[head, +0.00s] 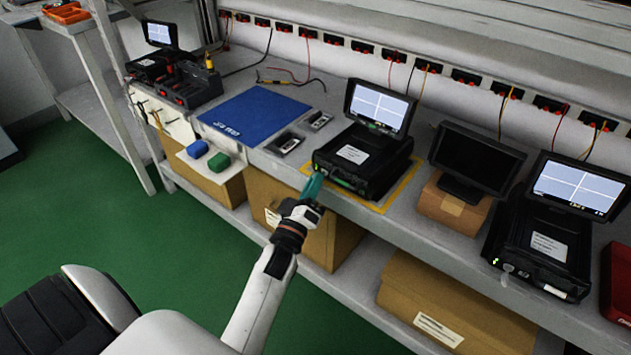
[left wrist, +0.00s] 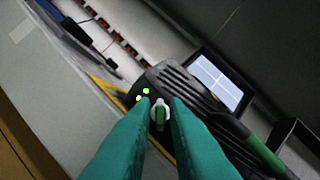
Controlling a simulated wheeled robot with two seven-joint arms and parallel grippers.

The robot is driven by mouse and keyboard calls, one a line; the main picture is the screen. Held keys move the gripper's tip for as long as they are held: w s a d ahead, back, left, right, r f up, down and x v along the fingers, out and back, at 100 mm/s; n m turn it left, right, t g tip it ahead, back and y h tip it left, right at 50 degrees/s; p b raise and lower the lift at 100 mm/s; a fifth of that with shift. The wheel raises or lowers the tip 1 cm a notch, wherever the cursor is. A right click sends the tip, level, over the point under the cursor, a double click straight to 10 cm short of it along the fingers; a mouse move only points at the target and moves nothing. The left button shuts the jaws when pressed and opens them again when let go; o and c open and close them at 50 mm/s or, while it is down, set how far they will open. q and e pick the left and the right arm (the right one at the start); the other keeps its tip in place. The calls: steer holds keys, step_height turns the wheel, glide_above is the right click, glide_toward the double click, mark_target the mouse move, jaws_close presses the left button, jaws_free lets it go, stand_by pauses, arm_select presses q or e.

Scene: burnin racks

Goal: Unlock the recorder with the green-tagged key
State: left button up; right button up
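The recorder (head: 362,161) is a black case with its lid screen raised, standing on a yellow-outlined patch of the bench. In the left wrist view the recorder (left wrist: 190,92) shows two green lights on its front edge. My left gripper (head: 312,187) has teal fingers and is at the recorder's front left corner. In the left wrist view its fingertips (left wrist: 161,108) close on both sides of a small green and white piece, the green-tagged key (left wrist: 160,116). The key points at the recorder's front; whether its tip is in the lock is hidden. My right gripper is not in view.
A blue mat (head: 254,110) lies left of the recorder. A dark monitor (head: 475,160) on a cardboard box and another black recorder (head: 545,240) stand to the right. Wires hang along the back wall.

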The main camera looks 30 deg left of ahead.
arm_select(q)
steer(key=shift+c, duration=0.4)
jaws_close()
